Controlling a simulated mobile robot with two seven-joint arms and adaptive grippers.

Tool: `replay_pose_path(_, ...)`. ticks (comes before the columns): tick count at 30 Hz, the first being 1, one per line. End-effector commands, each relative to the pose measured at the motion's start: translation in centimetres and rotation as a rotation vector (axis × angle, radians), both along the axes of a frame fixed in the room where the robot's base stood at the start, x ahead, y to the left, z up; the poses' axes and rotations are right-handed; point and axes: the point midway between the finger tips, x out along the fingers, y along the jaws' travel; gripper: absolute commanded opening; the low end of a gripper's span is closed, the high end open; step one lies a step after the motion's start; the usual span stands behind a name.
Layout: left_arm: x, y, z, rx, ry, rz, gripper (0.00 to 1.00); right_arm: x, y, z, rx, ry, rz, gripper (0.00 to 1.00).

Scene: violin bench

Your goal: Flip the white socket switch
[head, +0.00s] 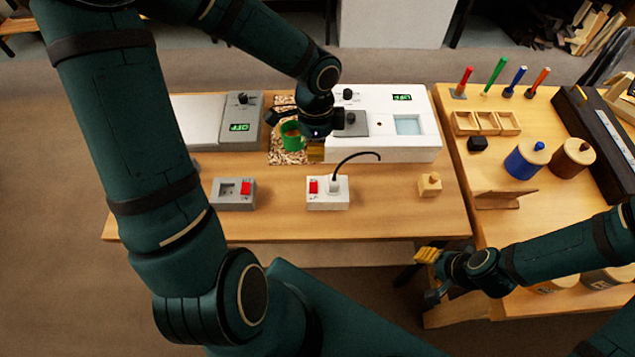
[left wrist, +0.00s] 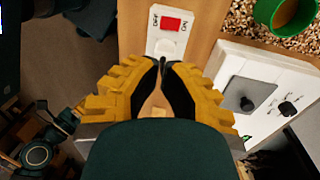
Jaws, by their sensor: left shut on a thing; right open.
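The white socket (head: 328,203) sits near the bench's front, with a red switch (head: 314,187) on its left and a plug with a black cord (head: 357,155) on its right. In the left wrist view the red switch (left wrist: 172,23) lies beyond the fingertips, between OFF and ON labels; I cannot tell which way it is tipped. My left gripper (head: 315,152) is above and behind the socket in the picture, apart from the switch. Its fingers (left wrist: 162,62) are shut, tips together; I cannot make out anything held between them. My right gripper (head: 430,277) is open and empty, off the bench's front right.
A grey socket (head: 234,196) with its own red switch stands to the left. Behind are a grey machine (head: 203,122), a green cup (head: 290,135) on wood chips, and a white machine (head: 430,148); both displays read OFF. A small wooden block (head: 429,187) stands right.

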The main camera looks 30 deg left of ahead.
Motion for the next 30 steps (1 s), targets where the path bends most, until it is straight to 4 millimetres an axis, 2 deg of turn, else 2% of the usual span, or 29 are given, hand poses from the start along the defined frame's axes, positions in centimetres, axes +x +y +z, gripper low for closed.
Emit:
replay_pose_path(9, 0.0, 0.0, -0.1, -0.001, 0.000, 0.001, 0.00, 0.0, 0.0, 0.0, 0.000, 0.000, 0.000, 0.47)
replay_pose_path(14, -0.2, -0.1, -1.5, -0.001, 0.003, 0.001, 0.00, 0.0, 0.0, -0.5, 0.000, 0.001, 0.000, 0.47)
replay_pose_path(30, -1.2, -0.8, -11.4, -0.003, 0.003, 0.001, 0.00, -0.9, 0.2, -3.6, 0.004, 0.021, 0.017, 0.47)
